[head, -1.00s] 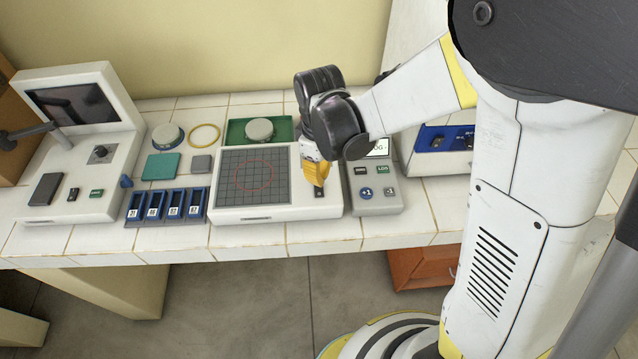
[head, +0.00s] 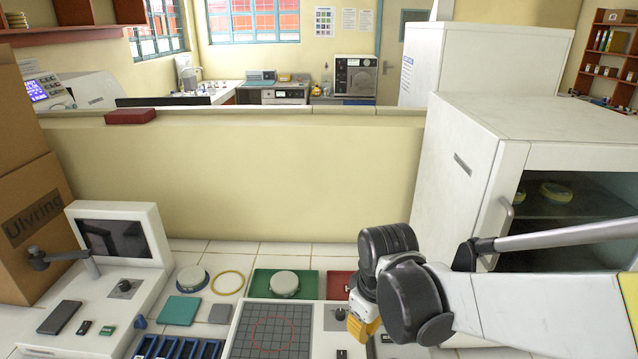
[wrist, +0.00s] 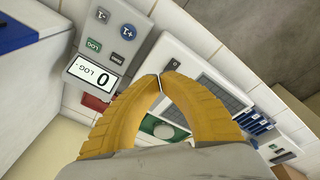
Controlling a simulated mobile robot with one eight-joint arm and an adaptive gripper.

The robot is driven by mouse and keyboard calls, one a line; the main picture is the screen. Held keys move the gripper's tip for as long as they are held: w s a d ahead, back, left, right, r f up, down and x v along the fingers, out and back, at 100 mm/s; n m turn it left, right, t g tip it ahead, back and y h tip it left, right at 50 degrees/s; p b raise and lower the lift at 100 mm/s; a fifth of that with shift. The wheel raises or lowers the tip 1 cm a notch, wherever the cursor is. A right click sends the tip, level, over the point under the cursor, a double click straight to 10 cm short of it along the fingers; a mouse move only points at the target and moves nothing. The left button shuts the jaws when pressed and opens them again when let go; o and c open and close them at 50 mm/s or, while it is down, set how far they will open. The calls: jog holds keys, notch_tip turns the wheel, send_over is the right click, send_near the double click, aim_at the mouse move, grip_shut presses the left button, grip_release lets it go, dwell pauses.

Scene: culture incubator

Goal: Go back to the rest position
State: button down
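My gripper (head: 362,328) hangs over the right part of the white device with the gridded plate (head: 268,332) in the head view. In the wrist view its two yellow fingers (wrist: 164,75) curve together and their tips meet or nearly meet, with nothing seen between them. My arm reaches in from the right, bent above the bench. In the wrist view a counter box (wrist: 100,70) with a "0 LOG" display lies to the left of the fingertips.
A lidded dish sits on a green tray (head: 306,284), with a red tray (head: 340,283) beside it. Blue slotted holders (head: 180,347) and a monitor unit (head: 110,238) stand at left. The white incubator (head: 468,180) with an open-looking dark interior stands close at right. A low wall (head: 240,185) runs behind the bench.

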jog(key=s+d+r+m+t+b, duration=0.4)
jog(key=s+d+m+t, duration=0.1)
jog(key=s+d+m, duration=0.3)
jog(key=shift+s+d+r+m, duration=0.2)
jog(key=shift+s+d+m, duration=0.1)
jog(key=shift+s+d, duration=0.5)
